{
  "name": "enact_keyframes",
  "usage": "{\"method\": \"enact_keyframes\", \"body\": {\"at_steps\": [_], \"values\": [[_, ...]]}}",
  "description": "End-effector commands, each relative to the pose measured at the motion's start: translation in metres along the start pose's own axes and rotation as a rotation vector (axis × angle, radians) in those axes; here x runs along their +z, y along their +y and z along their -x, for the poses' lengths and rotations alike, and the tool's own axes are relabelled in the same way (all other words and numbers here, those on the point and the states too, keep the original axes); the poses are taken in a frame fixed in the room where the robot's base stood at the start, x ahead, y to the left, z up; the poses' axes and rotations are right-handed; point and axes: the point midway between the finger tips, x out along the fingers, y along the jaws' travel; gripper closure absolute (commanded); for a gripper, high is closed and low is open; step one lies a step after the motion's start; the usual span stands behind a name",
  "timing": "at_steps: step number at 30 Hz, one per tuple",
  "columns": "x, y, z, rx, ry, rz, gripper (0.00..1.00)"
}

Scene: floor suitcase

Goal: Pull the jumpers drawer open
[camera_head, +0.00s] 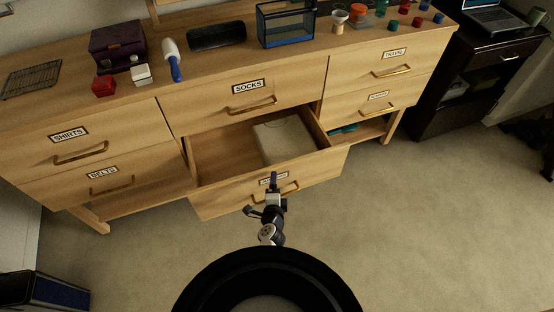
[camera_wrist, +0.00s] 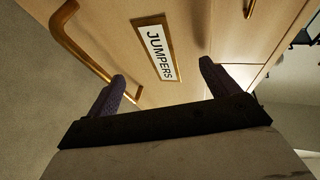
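The jumpers drawer (camera_head: 225,200) is the lower middle drawer. In the head view it stands pulled out, with a pale folded item (camera_head: 283,138) inside. The wrist view shows its JUMPERS label (camera_wrist: 157,50) and its brass handle (camera_wrist: 82,42). In the head view my gripper (camera_head: 274,180) is in front of the drawer face, hiding part of the label and of the handle (camera_head: 290,188). In the wrist view my gripper (camera_wrist: 160,80) has its two dark fingers wide apart. The label shows between them, and the handle's end is close beside the left finger. Contact cannot be told.
The socks drawer (camera_head: 210,114) above is shut. The belts drawer (camera_head: 75,191) is to the left, and an open shelf with a teal item (camera_head: 343,129) is to the right. Carpet (camera_head: 420,220) in front is clear. A dark box (camera_head: 45,290) stands at lower left.

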Motion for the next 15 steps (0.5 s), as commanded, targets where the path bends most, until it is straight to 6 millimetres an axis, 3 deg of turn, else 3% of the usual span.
{"method": "enact_keyframes", "body": {"at_steps": [1, 2, 15], "values": [[-0.013, -0.093, 0.003, -0.135, 0.020, 0.013, 0.53], [-0.013, -0.097, 0.005, -0.134, 0.021, 0.014, 0.68], [-0.014, -0.108, 0.011, -0.122, 0.018, 0.016, 0.68]]}}
